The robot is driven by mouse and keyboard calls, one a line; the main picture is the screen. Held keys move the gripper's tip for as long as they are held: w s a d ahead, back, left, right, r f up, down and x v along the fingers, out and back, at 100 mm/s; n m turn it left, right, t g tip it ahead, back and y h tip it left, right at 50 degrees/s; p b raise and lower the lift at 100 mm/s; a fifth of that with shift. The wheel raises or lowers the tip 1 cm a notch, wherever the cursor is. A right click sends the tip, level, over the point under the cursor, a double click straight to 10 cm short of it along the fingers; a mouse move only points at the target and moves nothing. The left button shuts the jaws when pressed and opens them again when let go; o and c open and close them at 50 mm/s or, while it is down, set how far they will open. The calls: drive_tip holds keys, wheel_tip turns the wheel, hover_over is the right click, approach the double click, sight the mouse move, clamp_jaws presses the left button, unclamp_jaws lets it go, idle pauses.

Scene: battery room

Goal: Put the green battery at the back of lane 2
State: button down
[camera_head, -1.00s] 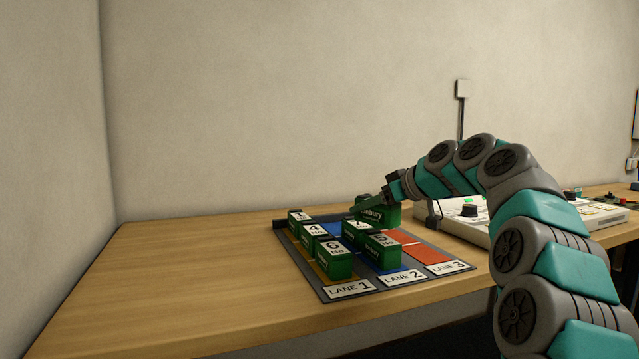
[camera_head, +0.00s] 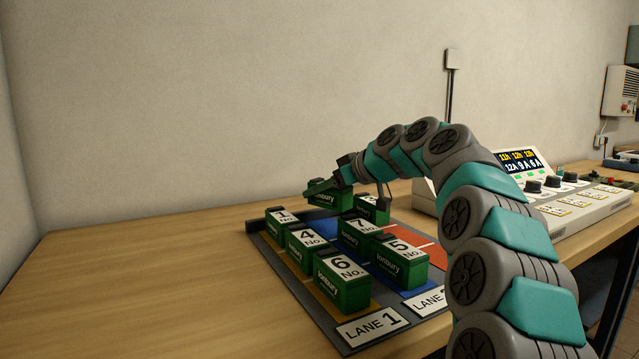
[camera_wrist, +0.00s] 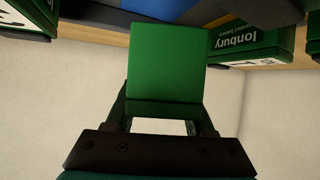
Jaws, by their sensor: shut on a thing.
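My gripper (camera_head: 338,180) is shut on a green battery (camera_head: 328,200) and holds it at the back end of the lane tray (camera_head: 318,297). In the wrist view the held battery (camera_wrist: 165,65) fills the space between the fingers (camera_wrist: 163,112). Bare blue floor of lane 2 (camera_head: 322,229) shows in front of and below it. Batteries No. 7 (camera_head: 352,238) and No. 5 (camera_head: 390,265) stand in lane 2 nearer the front. Whether the held battery touches the tray is hard to tell.
Lane 1 holds batteries No. 1 (camera_head: 277,222), No. 4 (camera_head: 299,243) and No. 6 (camera_head: 342,283). Another battery (camera_head: 372,207) stands to the right, partly behind my arm. Red lane 3 has bare floor (camera_head: 398,233). A white console (camera_head: 560,205) stands right.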

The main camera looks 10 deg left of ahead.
sight(321, 206)
drive_tip(key=shift+f+b, duration=0.8)
drive_tip(key=shift+f, duration=1.25)
drive_tip(key=shift+f+b, duration=0.55)
drive_tip(key=shift+c, duration=0.9)
unclamp_jaws()
drive_tip(key=shift+s, duration=0.1)
drive_tip(key=shift+d, duration=0.1)
